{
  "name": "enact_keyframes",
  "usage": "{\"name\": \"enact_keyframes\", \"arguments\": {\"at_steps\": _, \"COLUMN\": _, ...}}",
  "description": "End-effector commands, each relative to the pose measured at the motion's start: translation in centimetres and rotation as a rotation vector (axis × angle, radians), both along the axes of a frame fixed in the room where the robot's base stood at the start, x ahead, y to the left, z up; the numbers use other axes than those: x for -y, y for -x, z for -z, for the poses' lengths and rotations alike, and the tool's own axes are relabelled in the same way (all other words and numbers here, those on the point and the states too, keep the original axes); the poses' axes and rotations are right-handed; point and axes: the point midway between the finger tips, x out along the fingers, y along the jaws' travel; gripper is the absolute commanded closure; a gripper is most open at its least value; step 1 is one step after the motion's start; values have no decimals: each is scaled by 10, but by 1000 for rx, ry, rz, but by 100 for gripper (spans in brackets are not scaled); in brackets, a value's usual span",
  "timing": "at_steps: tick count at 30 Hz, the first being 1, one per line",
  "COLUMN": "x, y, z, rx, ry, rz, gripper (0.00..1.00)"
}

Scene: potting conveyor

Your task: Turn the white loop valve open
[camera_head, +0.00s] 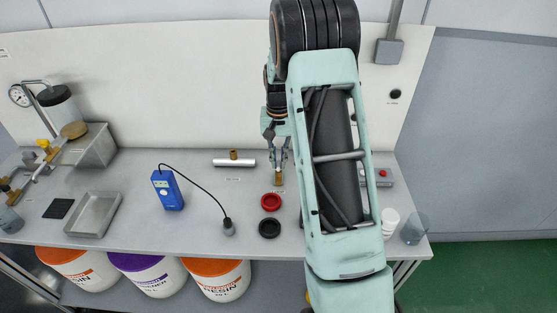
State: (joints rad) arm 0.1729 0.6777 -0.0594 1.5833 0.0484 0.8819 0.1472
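I cannot make out a white loop valve in this view. A white pipe piece with a brass fitting (234,159) lies at the back of the bench, left of my gripper. At the far left, a brass valve assembly with a yellow handle (43,144) is on piping. My gripper (279,168) points down over the middle of the bench. A small brass piece (278,179) is at its fingertips; whether it is gripped is too small to tell. My arm hides part of the bench and back panel.
On the grey bench (140,225) are a red ring (271,202), a black ring (269,228), a blue meter (168,190) with a cabled probe (228,227), a metal tray (94,214), white cups (389,220) and a clear beaker (414,229). Resin buckets (217,279) stand below.

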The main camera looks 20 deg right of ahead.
Motion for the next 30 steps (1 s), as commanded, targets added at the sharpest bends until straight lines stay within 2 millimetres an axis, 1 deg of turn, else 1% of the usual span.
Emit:
{"name": "enact_keyframes", "arguments": {"at_steps": 1, "x": 0, "y": 0, "z": 0, "rx": 1, "ry": 0, "rz": 0, "gripper": 82}}
{"name": "enact_keyframes", "arguments": {"at_steps": 3, "x": 0, "y": 0, "z": 0, "rx": 0, "ry": 0, "rz": -1, "gripper": 75}}
{"name": "enact_keyframes", "arguments": {"at_steps": 11, "x": 0, "y": 0, "z": 0, "rx": 0, "ry": 0, "rz": -1, "gripper": 75}}
{"name": "enact_keyframes", "arguments": {"at_steps": 14, "x": 0, "y": -1, "z": -5, "rx": 1, "ry": 0, "rz": -1, "gripper": 75}}
{"name": "enact_keyframes", "arguments": {"at_steps": 17, "x": 0, "y": -1, "z": -18, "rx": 4, "ry": 1, "rz": -1, "gripper": 75}}
{"name": "enact_keyframes", "arguments": {"at_steps": 24, "x": 0, "y": -1, "z": -69, "rx": 5, "ry": 1, "rz": -1, "gripper": 75}}
{"name": "enact_keyframes", "arguments": {"at_steps": 27, "x": 0, "y": -1, "z": -89, "rx": 5, "ry": 1, "rz": -1, "gripper": 75}}
{"name": "enact_keyframes", "arguments": {"at_steps": 30, "x": 0, "y": -1, "z": -104, "rx": 3, "ry": 1, "rz": -1, "gripper": 75}}
